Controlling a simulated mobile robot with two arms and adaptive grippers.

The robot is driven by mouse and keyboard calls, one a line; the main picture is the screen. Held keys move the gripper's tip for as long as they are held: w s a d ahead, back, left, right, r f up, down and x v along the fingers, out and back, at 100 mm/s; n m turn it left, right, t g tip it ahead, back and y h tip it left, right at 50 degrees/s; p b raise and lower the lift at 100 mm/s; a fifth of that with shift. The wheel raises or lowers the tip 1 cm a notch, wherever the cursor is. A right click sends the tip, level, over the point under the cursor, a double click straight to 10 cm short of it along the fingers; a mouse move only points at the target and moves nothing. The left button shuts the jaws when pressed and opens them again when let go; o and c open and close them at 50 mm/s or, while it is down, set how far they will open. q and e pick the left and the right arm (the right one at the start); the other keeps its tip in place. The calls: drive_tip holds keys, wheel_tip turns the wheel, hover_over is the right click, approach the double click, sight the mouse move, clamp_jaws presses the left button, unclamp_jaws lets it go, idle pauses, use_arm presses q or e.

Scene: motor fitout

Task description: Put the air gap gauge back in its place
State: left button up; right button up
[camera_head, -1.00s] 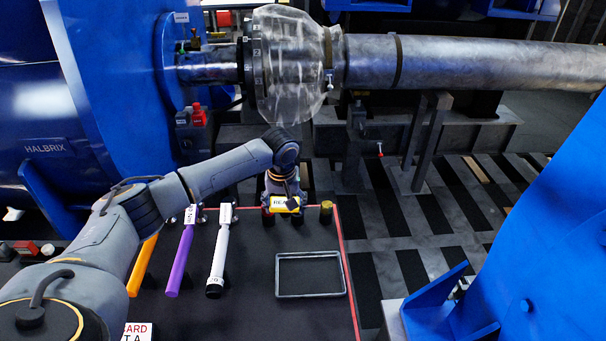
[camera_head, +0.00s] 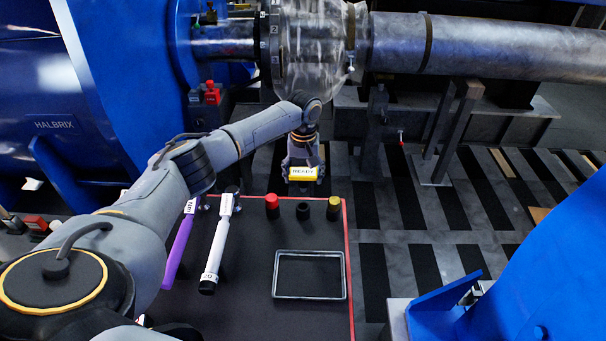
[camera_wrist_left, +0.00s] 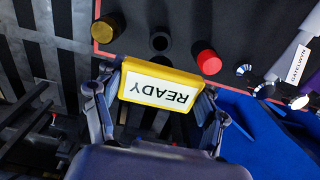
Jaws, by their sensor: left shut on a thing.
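My left gripper (camera_head: 303,166) is shut on a yellow block with a white READY label (camera_head: 303,175). It holds the block up, just past the far edge of the dark bench top. In the left wrist view the yellow block (camera_wrist_left: 160,88) sits between both fingers (camera_wrist_left: 158,100), its label facing the camera. No thing in view is marked as the air gap gauge; I cannot tell if the block is it. An empty grey-rimmed tray (camera_head: 346,275) lies on the bench. My right gripper is not in view.
Red (camera_head: 272,206), black (camera_head: 303,211) and brass-coloured (camera_head: 333,208) round pieces stand at the bench's far edge. A white-handled tool (camera_head: 217,247) and a purple one (camera_head: 180,245) lie left of the tray. A clear-covered shaft (camera_head: 312,50) and blue machines surround the bench.

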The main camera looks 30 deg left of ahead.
sight(303, 191)
use_arm(q)
drive_tip(key=shift+s+f, duration=0.1)
drive_tip(key=shift+f, duration=0.5)
wheel_tip(303, 191, down, 3)
drive_tip(key=shift+r+b, duration=0.1)
drive_tip(key=shift+b, duration=0.7)
drive_tip(key=shift+f+b, duration=0.3)
drive_tip(key=shift+f, duration=0.4)
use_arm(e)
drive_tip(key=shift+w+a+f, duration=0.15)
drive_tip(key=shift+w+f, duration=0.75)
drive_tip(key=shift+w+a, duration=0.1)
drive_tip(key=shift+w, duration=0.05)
use_arm(q)
drive_tip(key=shift+p, duration=0.4)
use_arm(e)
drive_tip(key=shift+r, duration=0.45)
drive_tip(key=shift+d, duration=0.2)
use_arm(q)
drive_tip(key=shift+p, duration=0.7)
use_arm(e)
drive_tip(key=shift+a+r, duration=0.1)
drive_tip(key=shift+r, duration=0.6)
